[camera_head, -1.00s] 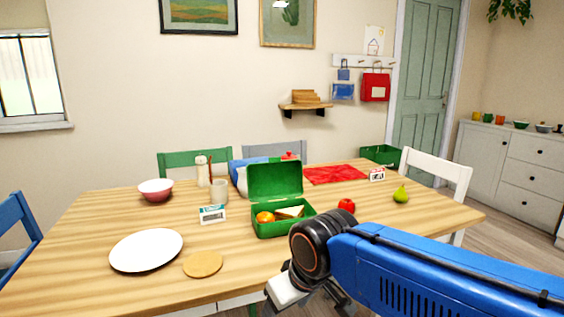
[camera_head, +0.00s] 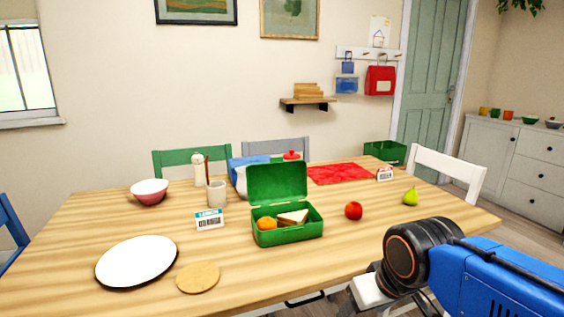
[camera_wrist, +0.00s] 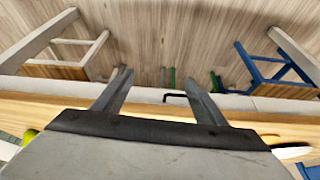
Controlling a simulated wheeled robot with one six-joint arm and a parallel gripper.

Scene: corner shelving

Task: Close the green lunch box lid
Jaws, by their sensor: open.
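The green lunch box (camera_head: 290,234) stands on the wooden table, in the middle of the head view. Its lid (camera_head: 277,182) is up, standing nearly upright at the back edge. An orange (camera_head: 267,224) and a sandwich (camera_head: 292,217) lie inside the box. My gripper (camera_head: 372,296) is at the front edge of the table, right of and nearer than the box, apart from it. In the wrist view its two fingers (camera_wrist: 160,90) are spread with nothing between them. The lunch box does not show in the wrist view.
The tabletop in front of the box is clear.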

